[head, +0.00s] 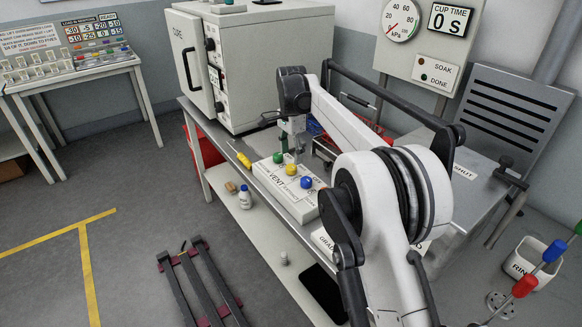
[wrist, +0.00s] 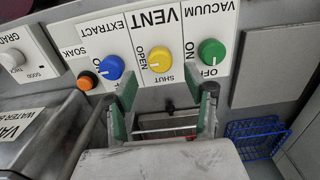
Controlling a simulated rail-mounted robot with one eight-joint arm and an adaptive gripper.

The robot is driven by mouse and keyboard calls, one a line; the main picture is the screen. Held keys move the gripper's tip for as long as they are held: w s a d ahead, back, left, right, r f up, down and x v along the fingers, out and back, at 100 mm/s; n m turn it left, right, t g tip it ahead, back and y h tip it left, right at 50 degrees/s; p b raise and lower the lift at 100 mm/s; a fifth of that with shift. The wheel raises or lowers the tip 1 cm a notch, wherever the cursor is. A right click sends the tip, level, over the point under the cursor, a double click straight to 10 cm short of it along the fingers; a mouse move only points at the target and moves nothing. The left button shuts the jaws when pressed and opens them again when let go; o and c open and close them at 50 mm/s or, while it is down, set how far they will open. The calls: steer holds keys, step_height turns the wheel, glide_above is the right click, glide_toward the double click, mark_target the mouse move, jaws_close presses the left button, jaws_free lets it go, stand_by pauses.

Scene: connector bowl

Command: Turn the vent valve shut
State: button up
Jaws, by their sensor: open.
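The vent valve is a yellow knob (wrist: 158,59) on a white panel, in the middle of a row under the word VENT. OPEN and SHUT are printed beside it; I cannot tell surely which its pointer faces. It also shows in the head view as the yellow knob (head: 291,169), between a green and a blue knob. My gripper (wrist: 168,95) is open and empty, its two green-padded fingers apart just short of the yellow knob in the wrist view, not around it. In the head view my gripper (head: 293,136) hangs above the panel, partly hidden by the arm.
A green VACUUM knob (wrist: 211,52) and a blue EXTRACT knob (wrist: 111,67) flank the valve closely. An orange SOAK button (wrist: 87,81) is beside the blue one. A yellow-handled tool (head: 243,160) lies near the panel.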

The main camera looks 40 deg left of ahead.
mark_target(291, 166)
steer(key=shift+f, duration=2.7)
steer(key=c, duration=1.1)
